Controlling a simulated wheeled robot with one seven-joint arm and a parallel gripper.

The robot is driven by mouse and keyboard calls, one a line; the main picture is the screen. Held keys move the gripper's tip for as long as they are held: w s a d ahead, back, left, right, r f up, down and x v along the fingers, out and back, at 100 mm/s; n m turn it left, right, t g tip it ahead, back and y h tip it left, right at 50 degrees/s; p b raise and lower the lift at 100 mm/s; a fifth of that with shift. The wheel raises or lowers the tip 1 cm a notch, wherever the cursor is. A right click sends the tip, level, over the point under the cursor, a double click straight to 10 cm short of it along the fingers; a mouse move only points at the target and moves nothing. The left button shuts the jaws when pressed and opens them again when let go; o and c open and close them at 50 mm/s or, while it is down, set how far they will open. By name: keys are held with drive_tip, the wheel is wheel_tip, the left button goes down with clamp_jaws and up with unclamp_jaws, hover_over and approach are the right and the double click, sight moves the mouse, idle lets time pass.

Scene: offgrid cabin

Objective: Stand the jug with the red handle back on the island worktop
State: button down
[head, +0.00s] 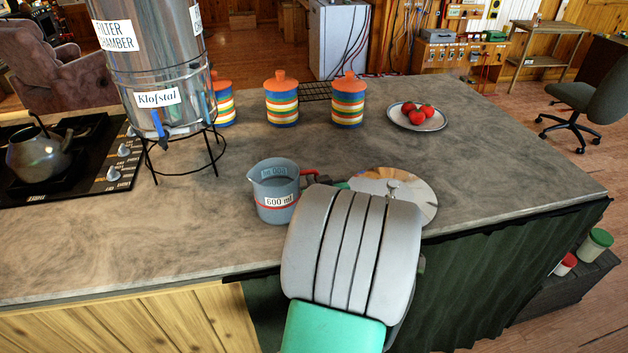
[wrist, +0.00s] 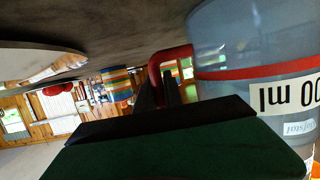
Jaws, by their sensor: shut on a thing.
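The grey-blue jug (head: 275,196) with a red band and a "600 ml" label is upright at the front middle of the island worktop (head: 480,155). Its red handle (head: 308,172) points right, toward my gripper (head: 322,182). In the wrist view, the jug (wrist: 250,45) fills the right side and the picture is upside down. There my gripper (wrist: 158,90) is shut on the red handle (wrist: 168,58). My arm hides part of the handle side in the head view. I cannot tell whether the jug's base touches the worktop or hangs just above it.
A shiny round disc (head: 415,196) lies right of my gripper. A steel water filter (head: 160,75) on a wire stand is left, beside a hob with a kettle (head: 38,152). Striped jars (head: 282,100) and a plate of tomatoes (head: 400,122) stand behind. The worktop behind the jug is clear.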

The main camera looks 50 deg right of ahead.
drive_tip(key=c, duration=1.5)
unclamp_jaws()
drive_tip(key=shift+o, duration=0.2)
drive_tip(key=shift+r+p, duration=0.3)
drive_tip(key=shift+p, duration=0.1)
drive_tip(key=b+v, duration=0.1)
drive_tip(key=v, duration=1.1)
drive_tip(key=shift+b, duration=0.3)
drive_tip(key=shift+f, duration=0.15)
